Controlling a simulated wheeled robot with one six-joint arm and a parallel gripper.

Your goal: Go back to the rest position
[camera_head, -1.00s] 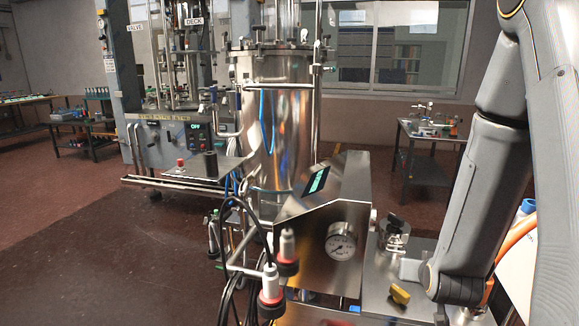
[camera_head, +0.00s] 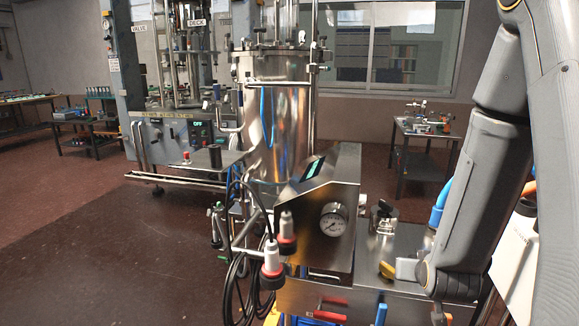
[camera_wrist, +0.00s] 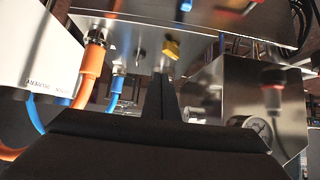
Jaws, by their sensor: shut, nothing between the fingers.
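My gripper (camera_wrist: 162,98) shows in the wrist view as two dark fingers pressed together, with nothing between them. They point toward the steel machine's panel, which has a yellow handle (camera_wrist: 171,48). I cannot tell how far the fingertips are from it. In the head view my arm hangs down at the right, beside the steel machine (camera_head: 330,195), and the fingers cannot be made out there. The yellow handle also shows in the head view (camera_head: 387,270), just left of my wrist.
The machine carries a pressure gauge (camera_head: 333,222), a red handle (camera_head: 331,312) and a blue handle (camera_head: 381,314). A white box (camera_wrist: 40,58) and orange hose (camera_wrist: 93,62) are close in the wrist view. Open floor (camera_head: 110,250) lies at the left.

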